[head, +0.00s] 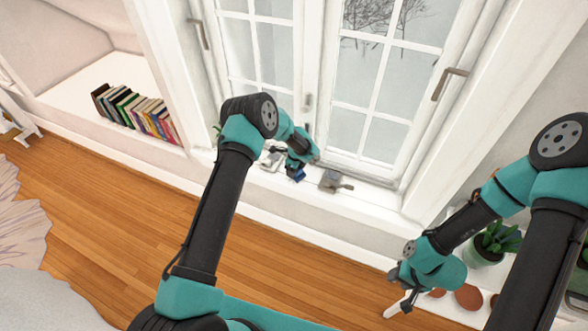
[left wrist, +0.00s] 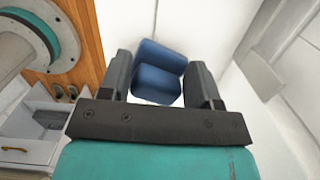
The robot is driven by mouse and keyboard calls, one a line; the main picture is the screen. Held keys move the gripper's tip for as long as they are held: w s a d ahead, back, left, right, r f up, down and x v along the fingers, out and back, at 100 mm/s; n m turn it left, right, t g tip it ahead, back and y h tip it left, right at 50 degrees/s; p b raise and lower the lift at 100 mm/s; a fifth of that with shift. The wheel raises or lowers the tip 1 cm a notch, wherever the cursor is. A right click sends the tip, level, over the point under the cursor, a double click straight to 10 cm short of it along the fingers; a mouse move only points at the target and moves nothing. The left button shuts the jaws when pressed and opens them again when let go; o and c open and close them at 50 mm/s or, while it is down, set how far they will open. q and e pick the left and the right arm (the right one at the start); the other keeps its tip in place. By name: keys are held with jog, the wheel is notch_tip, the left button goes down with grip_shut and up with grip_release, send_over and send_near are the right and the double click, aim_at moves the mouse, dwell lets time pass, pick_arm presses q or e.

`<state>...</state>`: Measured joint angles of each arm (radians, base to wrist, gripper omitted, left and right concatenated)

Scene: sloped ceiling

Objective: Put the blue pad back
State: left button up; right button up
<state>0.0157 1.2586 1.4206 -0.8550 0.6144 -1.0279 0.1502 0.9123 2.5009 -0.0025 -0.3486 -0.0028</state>
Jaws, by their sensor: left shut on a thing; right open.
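The blue pad (left wrist: 158,72) is between the two fingers of my left gripper (left wrist: 160,80) in the left wrist view. It looks like two rounded blue blocks set against each other. In the head view the blue pad (head: 298,176) shows as a small patch under my left gripper (head: 296,168), over the window sill. I cannot tell whether the pad touches the sill.
A grey object with a handle (head: 332,181) lies on the white sill (head: 375,197) right of the pad. A small white box (left wrist: 30,135) with grey contents shows in the left wrist view. A row of books (head: 140,112) stands left. A potted plant (head: 493,243) stands near my right arm.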

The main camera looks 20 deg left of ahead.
pick_arm(q)
jog(key=shift+f, duration=0.1)
jog(key=o, duration=1.2)
jog(key=shift+d+r, duration=0.15)
jog(key=shift+r, duration=1.3)
jog(key=shift+d+r, duration=0.15)
jog(key=shift+r, duration=1.3)
